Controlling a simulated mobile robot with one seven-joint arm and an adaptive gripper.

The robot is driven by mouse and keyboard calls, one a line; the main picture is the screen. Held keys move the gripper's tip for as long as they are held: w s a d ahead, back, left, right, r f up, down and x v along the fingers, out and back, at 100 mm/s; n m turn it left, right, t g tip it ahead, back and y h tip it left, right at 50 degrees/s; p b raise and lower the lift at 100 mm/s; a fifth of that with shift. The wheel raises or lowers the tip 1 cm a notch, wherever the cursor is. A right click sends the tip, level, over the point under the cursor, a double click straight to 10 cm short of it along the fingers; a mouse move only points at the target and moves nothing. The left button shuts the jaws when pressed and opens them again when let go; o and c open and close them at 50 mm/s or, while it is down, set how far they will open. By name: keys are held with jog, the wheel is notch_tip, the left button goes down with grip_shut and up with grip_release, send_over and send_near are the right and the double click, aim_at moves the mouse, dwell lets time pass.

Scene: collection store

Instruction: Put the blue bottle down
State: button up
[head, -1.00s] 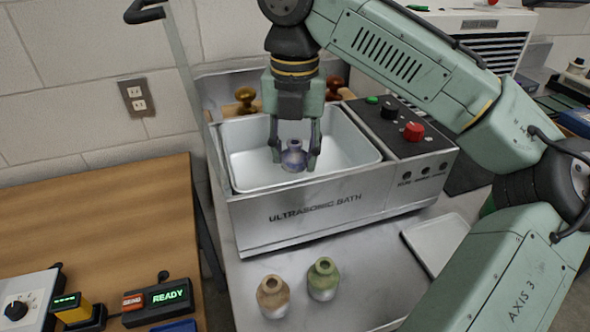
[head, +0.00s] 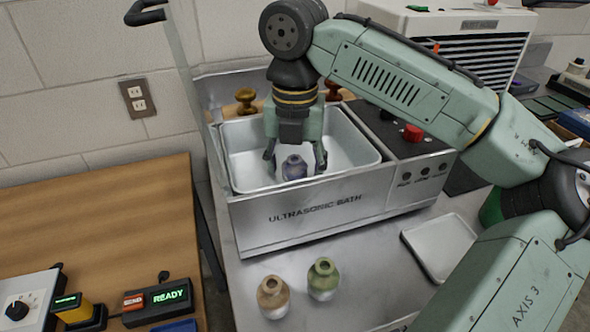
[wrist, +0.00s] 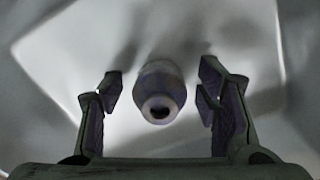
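The blue bottle (head: 294,168) is upright inside the white basin (head: 240,178) of the ultrasonic bath. In the wrist view the blue bottle (wrist: 160,92) is between the fingers, with a clear gap on both sides. My gripper (head: 296,166) is open around the bottle; it also shows open in the wrist view (wrist: 160,92). The bottle's base is hidden behind the basin's front rim in the head view.
A brown bottle (head: 273,297) and a green bottle (head: 323,279) stand on the metal bench before the bath. A white tray (head: 440,250) lies to the right. The bath's control panel (head: 405,135) is right of the basin. A wooden table (head: 100,230) is at left.

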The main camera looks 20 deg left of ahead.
aim_at(295, 161)
jog(key=shift+r, duration=0.15)
notch_tip(295, 161, up, 12)
jog(key=shift+r, duration=0.1)
dwell(0.5)
jog(key=shift+s, duration=0.1)
